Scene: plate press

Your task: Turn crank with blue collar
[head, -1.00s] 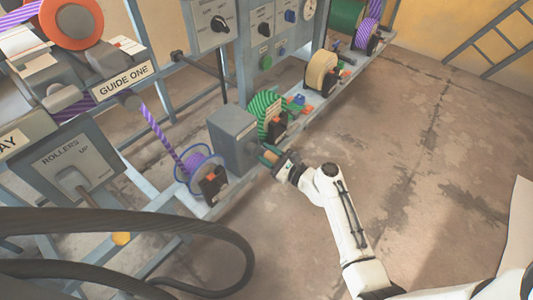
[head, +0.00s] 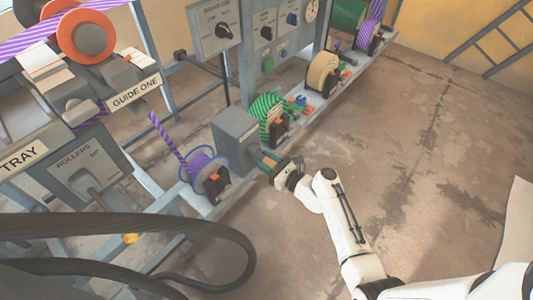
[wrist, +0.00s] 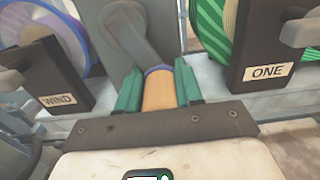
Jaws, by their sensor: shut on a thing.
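The crank has a tan wooden handle (wrist: 159,92) with a blue collar (wrist: 158,69) at its top, joined to a grey crank arm (wrist: 132,38) that slants up and left in the wrist view. My gripper (wrist: 158,85) has green-padded fingers on both sides of the handle and is shut on it, just below the collar. In the head view my gripper (head: 271,164) is at the right side of a grey box (head: 235,138) on the frame's lower rail. The crank arm is mostly hidden there.
A purple ribbon reel (head: 206,171) stands left of the box, beside a plate marked WIND (wrist: 58,100). A tan reel (head: 322,72) is farther back.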

